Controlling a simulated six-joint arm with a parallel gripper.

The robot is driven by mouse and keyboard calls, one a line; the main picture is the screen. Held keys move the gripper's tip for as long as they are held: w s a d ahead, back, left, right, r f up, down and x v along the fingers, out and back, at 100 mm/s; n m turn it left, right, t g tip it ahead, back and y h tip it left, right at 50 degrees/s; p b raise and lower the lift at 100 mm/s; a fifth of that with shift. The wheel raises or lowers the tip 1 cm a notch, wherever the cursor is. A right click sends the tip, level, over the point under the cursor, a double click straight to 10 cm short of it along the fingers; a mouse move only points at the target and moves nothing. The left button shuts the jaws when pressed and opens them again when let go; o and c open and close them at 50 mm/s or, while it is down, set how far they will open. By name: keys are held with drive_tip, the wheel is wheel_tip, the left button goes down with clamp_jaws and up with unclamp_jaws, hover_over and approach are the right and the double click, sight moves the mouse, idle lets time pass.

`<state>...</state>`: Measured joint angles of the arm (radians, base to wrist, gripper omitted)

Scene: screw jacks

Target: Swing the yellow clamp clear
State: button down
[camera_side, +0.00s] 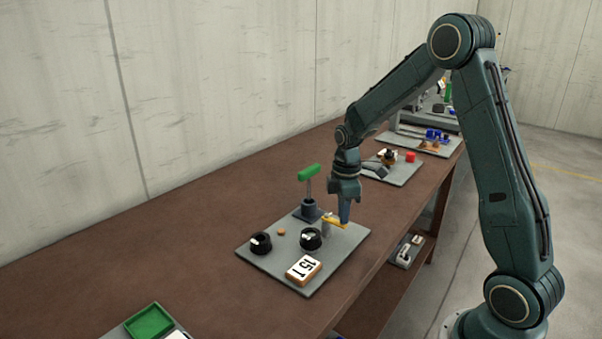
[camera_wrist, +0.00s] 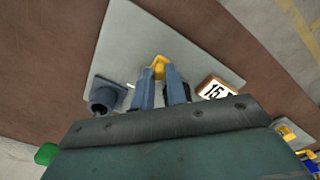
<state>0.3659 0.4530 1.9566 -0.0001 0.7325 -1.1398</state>
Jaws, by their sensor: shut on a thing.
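The yellow clamp (camera_side: 334,222) is a short bar low over the grey plate (camera_side: 345,247), beside the dark screw jack (camera_side: 309,207) with its green-topped handle (camera_side: 309,172). My gripper (camera_side: 344,214) points down and is shut on the clamp near its right part. In the wrist view the yellow clamp (camera_wrist: 158,66) shows between and just beyond the tips of my blue fingers (camera_wrist: 162,80). The jack's dark base (camera_wrist: 104,96) stands left of my fingers there. The clamp's post is mostly hidden.
A green tray (camera_side: 149,321) lies at the front left. The brown table (camera_side: 190,240) is clear left of the plate.

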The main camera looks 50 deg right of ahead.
drive_tip(key=shift+d, duration=0.1)
idle(0.4)
drive_tip(key=c, duration=1.4)
unclamp_jaws()
drive_tip(key=shift+r, duration=0.1)
wheel_tip(320, 180, up, 14)
drive_tip(key=s+a+r+m+t, duration=0.35)
drive_tip(key=s+a+r, duration=0.25)
drive_tip(key=s+a, duration=0.35)
drive_tip(key=s+a+f+m+t, duration=0.2)
drive_tip(key=s+a+m, duration=0.3)
drive_tip(key=s, duration=0.6)
drive_tip(key=shift+s+a, duration=0.3)
drive_tip(key=shift+s, duration=0.05)
